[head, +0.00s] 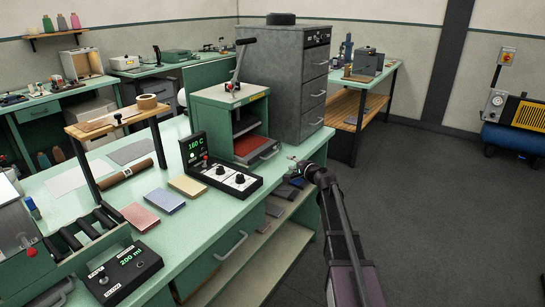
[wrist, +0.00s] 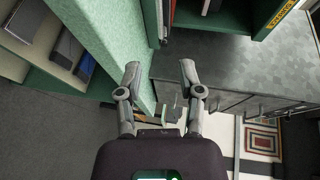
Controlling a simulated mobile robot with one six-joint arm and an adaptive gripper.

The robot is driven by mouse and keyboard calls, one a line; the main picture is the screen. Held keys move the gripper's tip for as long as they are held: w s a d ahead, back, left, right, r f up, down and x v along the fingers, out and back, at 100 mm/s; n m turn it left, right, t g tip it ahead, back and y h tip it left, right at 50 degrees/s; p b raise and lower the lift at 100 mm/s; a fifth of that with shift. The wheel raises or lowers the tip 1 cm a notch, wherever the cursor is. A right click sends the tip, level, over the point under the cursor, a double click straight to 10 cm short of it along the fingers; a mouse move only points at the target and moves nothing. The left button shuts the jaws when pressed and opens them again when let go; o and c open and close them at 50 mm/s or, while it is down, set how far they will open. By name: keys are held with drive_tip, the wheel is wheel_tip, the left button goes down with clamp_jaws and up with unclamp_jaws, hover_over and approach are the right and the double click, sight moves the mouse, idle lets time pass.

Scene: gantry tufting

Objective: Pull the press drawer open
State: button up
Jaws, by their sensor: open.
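The press (head: 228,108) is a green box with a lever on top, standing on the green bench beside the grey cabinet. Its drawer (head: 246,160) is at the bottom of its front, below a red pad (head: 250,145), and looks shut. The drawer's grey bar handle (head: 270,153) faces my arm. My gripper (head: 294,160) is to the right of the handle in the head view, apart from it. In the wrist view my gripper (wrist: 160,72) is open and empty. A grey bar, apparently the handle (wrist: 163,22), lies beyond the fingertips, between their lines.
The grey drawer cabinet (head: 290,75) stands close behind and right of the press. A control box (head: 222,178) reading 160 C sits left of the drawer. The bench edge and lower shelf (head: 255,255) lie below my gripper. Open floor (head: 440,210) is to the right.

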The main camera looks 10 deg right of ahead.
sight(273, 154)
drive_tip(key=shift+w+a, duration=0.1)
drive_tip(key=shift+w, duration=0.05)
drive_tip(key=b+x, duration=0.2)
drive_tip(key=x, duration=1.1)
drive_tip(key=shift+w+a+f, duration=0.1)
drive_tip(key=shift+w+f, duration=0.1)
clamp_jaws()
